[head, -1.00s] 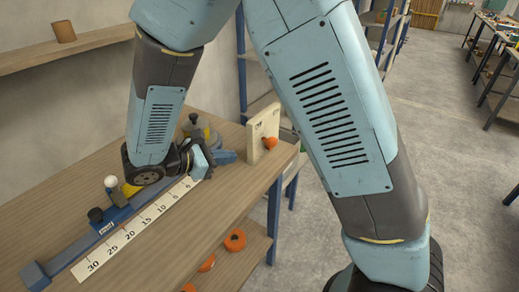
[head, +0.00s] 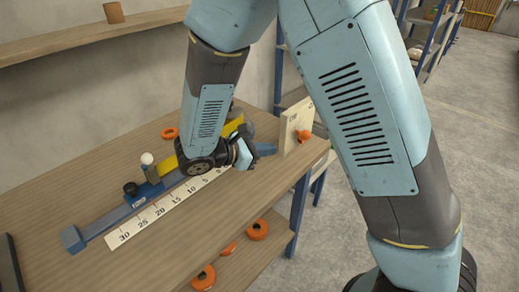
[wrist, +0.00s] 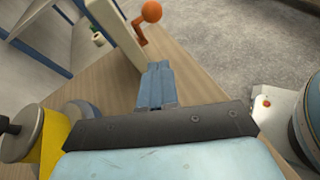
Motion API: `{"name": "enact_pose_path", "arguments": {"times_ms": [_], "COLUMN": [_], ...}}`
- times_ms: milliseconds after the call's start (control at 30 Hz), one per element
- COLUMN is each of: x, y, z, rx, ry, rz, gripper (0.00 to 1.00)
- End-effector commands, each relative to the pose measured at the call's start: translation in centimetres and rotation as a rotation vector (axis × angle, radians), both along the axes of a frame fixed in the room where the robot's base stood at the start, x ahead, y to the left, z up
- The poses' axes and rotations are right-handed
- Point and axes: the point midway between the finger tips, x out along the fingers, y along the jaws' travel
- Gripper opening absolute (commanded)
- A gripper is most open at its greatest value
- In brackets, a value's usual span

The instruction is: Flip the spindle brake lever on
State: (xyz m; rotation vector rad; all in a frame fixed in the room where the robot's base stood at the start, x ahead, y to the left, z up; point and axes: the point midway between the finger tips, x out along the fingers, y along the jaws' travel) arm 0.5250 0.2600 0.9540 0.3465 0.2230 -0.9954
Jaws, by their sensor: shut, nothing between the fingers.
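The brake lever is a short orange arm with a round orange knob (head: 304,135), mounted on an upright cream panel (head: 288,128) at the right end of the bench. In the wrist view the lever's knob (wrist: 151,11) is at the top, beside the panel (wrist: 115,25), with its arm running down to the panel. My gripper (head: 267,149) is just left of the panel, low over the bench. Its blue fingers are together in the wrist view (wrist: 157,70), empty, pointing toward the panel and lever with a visible gap. The panel's markings are too small to read.
A blue rail (head: 110,222) with a numbered white scale (head: 150,213) lies left of my gripper. A white-knobbed post (head: 148,165) stands on it. A yellow part (wrist: 55,140) with a round top is close left in the wrist view. Orange rings (head: 257,230) lie on the lower shelf.

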Motion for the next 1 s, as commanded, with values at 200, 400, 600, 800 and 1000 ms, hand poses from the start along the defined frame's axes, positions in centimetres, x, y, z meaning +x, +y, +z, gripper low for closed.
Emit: {"name": "enact_pose_path", "arguments": {"times_ms": [200, 400, 600, 800, 1000], "x": [2.1, 3.4, 4.0, 4.1, 4.1], "y": [-3.1, -5.5, -6.8, -7.1, -7.0], "z": [-1.3, -0.8, -0.2, 0.0, 0.0], "rx": [-0.001, 0.002, 0.001, 0.0, 0.001], "ry": [-0.001, -0.002, 0.0, 0.0, 0.0], "rz": [-0.003, -0.001, 0.0, 0.001, 0.001], "gripper": [0.0, 0.0, 0.0, 0.0, 0.0]}}
